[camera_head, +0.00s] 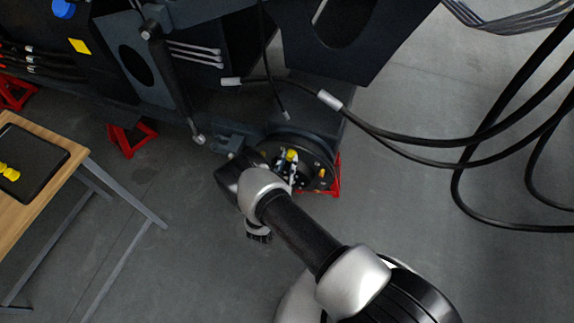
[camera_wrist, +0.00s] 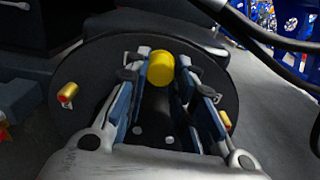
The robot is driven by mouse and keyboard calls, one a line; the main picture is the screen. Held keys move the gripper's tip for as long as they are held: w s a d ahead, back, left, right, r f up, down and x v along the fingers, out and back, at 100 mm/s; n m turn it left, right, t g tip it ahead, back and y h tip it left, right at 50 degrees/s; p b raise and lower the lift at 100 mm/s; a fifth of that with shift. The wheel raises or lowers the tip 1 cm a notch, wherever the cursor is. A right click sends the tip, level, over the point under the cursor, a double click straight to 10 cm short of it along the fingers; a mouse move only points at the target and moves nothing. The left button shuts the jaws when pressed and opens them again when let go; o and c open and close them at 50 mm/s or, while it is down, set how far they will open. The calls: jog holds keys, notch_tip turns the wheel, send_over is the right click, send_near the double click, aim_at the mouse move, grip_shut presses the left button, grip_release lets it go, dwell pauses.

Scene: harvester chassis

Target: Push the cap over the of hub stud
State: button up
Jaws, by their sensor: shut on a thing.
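My gripper (camera_wrist: 161,78) is shut on a yellow cap (camera_wrist: 160,65), which sits between its fingertips in the wrist view. Behind it is the round black hub (camera_wrist: 75,70). A brass stud (camera_wrist: 67,95) sticks out of the hub on the left, and another brass stud (camera_wrist: 225,120) shows partly behind the right finger. The head view also shows the yellow cap (camera_head: 291,154) at my gripper in front of the hub (camera_head: 318,150). The cap hides whatever is behind it, so I cannot tell whether it touches or covers a stud.
More yellow caps (camera_head: 9,171) lie on a black tray (camera_head: 38,157) on the wooden table (camera_head: 66,158) at the left. Black hoses (camera_head: 420,148) hang to the right of the hub. Red stands (camera_head: 130,138) are under the dark chassis (camera_head: 95,95). The floor at right is open.

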jog(key=shift+w, duration=0.15)
jog(key=o, duration=0.9)
jog(key=shift+v, duration=2.5)
